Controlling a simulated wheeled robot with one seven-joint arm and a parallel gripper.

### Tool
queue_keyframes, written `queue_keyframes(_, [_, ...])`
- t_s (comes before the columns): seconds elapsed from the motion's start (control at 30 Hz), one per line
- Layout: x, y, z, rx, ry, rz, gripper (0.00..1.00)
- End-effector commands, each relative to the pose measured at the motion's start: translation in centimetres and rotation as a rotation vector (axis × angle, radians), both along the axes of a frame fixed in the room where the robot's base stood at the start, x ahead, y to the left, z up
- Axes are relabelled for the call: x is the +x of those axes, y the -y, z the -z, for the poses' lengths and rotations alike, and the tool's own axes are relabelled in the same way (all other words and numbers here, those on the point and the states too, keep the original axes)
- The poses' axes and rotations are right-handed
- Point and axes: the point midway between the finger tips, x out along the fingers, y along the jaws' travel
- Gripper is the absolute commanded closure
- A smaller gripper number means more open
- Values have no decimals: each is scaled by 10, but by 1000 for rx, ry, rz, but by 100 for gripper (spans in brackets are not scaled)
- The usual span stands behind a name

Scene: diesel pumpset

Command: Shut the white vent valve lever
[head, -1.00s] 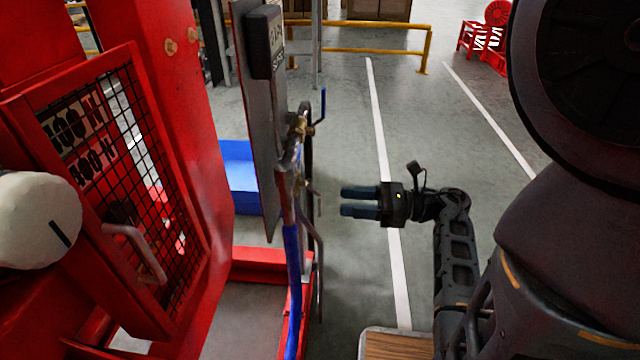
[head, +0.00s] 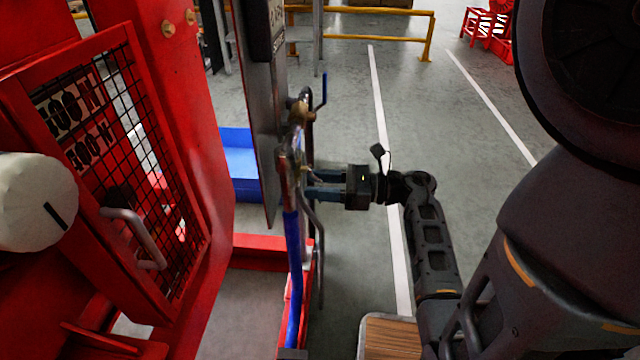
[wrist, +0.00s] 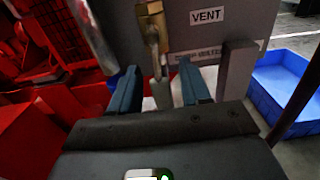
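In the wrist view, a brass valve (wrist: 153,30) stands in front of a grey panel beside a VENT label (wrist: 207,16). A pale lever (wrist: 161,93) hangs below it, between my two blue fingers. My gripper (wrist: 159,68) is open, with one finger on each side of the lever. I cannot tell whether either finger touches it. In the head view my gripper (head: 309,185) reaches left to the pipework beside the panel edge, and the lever is too small and too covered to make out.
A blue-handled valve (head: 301,110) sits higher on the same pipework, above a blue hose (head: 293,270). A bent grey pipe (head: 319,240) runs down close to my fingers. A red mesh guard (head: 120,150) stands left. The floor right of the pipework is mostly open.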

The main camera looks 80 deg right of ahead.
Motion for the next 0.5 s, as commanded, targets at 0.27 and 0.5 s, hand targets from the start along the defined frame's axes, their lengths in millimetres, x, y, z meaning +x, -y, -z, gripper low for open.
queue_keyframes(0.27, [0, 0, 0, 0, 0, 0, 79])
queue_keyframes(0.5, [0, 0, 0, 0, 0, 0, 100])
